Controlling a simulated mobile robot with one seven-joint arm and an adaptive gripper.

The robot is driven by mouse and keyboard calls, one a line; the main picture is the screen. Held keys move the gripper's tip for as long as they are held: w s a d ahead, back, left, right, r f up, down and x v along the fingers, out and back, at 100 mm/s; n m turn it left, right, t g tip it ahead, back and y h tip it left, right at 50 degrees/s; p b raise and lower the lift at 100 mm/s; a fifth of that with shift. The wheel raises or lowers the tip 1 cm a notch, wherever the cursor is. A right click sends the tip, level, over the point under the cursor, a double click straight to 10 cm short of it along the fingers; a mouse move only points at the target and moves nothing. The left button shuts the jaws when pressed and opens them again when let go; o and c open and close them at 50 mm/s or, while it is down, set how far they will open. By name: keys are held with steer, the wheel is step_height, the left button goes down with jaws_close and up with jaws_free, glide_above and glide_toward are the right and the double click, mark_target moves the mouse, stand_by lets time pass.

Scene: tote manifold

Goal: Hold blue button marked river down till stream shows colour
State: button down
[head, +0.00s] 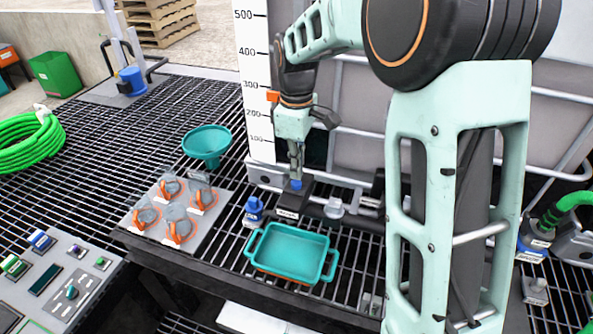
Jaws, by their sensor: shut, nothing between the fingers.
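My gripper (296,174) is shut and points straight down at the tote's manifold. Its fingertips are at or just above a blue button (296,185) on a dark block; I cannot tell whether they touch or press it. A small white label (287,214) is on the front of that block, too small to read. A teal tray (262,246) with two handles sits on the grating in front of the manifold. No stream shows above the tray, and its floor looks plain teal.
A blue-capped item (253,208) stands left of the tray. A teal funnel (206,141) and a plate with several orange-ringed knobs (175,224) are farther left. A control panel (62,283) is at lower left, a green hose (32,142) behind it. The white tote (350,125) stands behind.

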mark_target(297, 184)
steer(key=shift+f, duration=0.7)
step_height(297, 184, down, 2)
steer(key=shift+f+b, duration=0.1)
steer(key=shift+b, duration=0.55)
steer(key=shift+s, duration=0.2)
steer(key=shift+s+d+f, duration=0.1)
steer(key=shift+f, duration=0.1)
stand_by(0.6)
stand_by(0.8)
steer(key=shift+r+p, duration=0.45)
steer(key=shift+r, duration=0.05)
step_height(297, 184, up, 14)
steer(key=p, duration=0.1)
steer(key=shift+w+p, duration=0.25)
steer(key=shift+p, duration=0.05)
steer(key=shift+f, duration=0.1)
